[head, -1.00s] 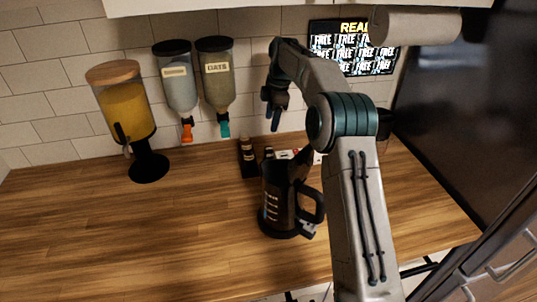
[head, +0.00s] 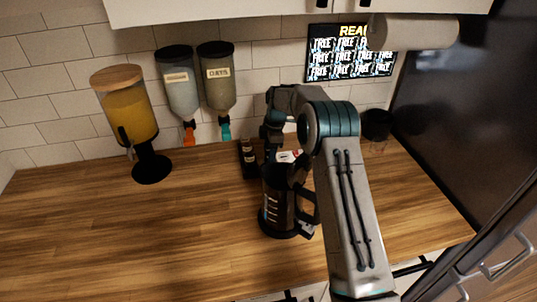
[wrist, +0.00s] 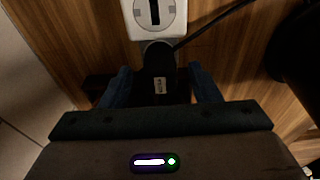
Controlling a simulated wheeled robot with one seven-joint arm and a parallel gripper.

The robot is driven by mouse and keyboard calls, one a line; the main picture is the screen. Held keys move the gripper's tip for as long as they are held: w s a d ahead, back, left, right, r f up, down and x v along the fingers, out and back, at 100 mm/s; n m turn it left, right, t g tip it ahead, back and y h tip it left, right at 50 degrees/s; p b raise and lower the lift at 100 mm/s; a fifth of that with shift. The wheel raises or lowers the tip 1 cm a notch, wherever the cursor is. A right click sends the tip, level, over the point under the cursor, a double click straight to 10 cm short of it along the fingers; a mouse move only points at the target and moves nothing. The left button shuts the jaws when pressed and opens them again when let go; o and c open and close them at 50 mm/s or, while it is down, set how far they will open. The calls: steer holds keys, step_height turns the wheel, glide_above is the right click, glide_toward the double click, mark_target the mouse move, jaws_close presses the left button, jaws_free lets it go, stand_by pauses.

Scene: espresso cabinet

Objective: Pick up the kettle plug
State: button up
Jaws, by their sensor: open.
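The black kettle plug (wrist: 160,62), with a small pale label, sits at the end of a white socket strip (wrist: 155,18) in the wrist view. Its black cord runs to the upper right. My gripper (wrist: 161,78) is open, with one blue finger on each side of the plug; I cannot tell whether either touches it. In the head view my gripper (head: 270,148) points down behind the black kettle (head: 281,205), and the plug is hidden there. The white strip (head: 289,156) shows partly behind the kettle.
A dark box-like item (head: 248,158) stands just left of my gripper. A juice dispenser (head: 126,105) and two wall-mounted dispensers (head: 217,80) are farther left. The wooden counter (head: 130,235) is clear at the front left. The kettle's dark body (wrist: 296,50) is close on the right in the wrist view.

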steer(key=shift+f, duration=0.45)
steer(key=shift+c, duration=0.3)
steer(key=c, duration=1.1)
steer(key=shift+r, duration=0.1)
step_height(320, 180, up, 18)
steer(key=shift+b, duration=1.2)
